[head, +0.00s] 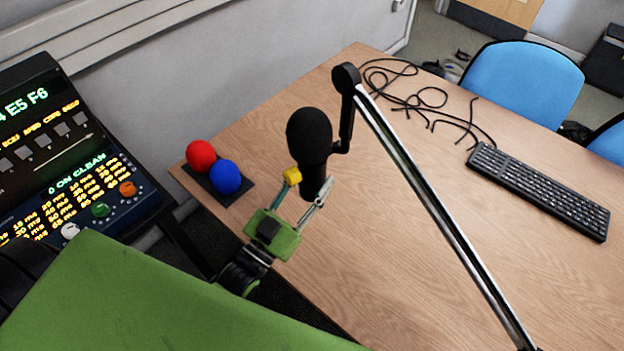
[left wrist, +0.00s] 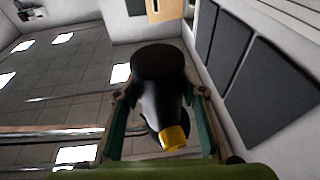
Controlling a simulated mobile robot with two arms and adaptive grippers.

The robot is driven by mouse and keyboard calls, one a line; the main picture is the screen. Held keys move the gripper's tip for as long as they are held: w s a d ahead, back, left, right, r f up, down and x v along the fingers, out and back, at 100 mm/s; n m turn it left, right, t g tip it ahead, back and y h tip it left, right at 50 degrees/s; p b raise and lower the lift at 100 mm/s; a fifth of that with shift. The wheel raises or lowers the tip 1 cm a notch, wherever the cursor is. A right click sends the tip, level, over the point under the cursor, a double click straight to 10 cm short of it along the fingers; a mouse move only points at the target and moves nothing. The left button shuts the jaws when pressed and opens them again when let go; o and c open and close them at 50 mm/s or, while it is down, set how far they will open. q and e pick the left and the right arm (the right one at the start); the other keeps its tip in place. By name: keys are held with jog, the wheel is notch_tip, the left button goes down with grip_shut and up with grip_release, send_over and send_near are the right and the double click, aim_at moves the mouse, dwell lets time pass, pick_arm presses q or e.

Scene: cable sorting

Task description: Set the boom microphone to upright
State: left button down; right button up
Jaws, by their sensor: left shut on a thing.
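The boom microphone (head: 309,140) has a black foam head above a black cylindrical body. In the head view it looks close to upright, foam end up. It hangs from a boom arm (head: 430,200) with silver rods and a black joint at the top. My left gripper (head: 308,184) has its fingers on both sides of the microphone's lower body and is shut on it. My right gripper is in neither view.
A red ball (head: 200,156) and a blue ball (head: 225,177) sit on a dark base at the table's left edge. A keyboard (head: 540,190) and black cables (head: 425,97) lie on the wooden table (head: 400,270). A control console (head: 60,160) stands at left.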

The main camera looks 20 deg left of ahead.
pick_arm(q)
jog(key=shift+a, duration=0.1)
jog(key=c, duration=1.3)
grip_release()
jog(key=shift+o, duration=0.2)
jog(key=v, duration=1.2)
jog(key=shift+f, duration=0.1)
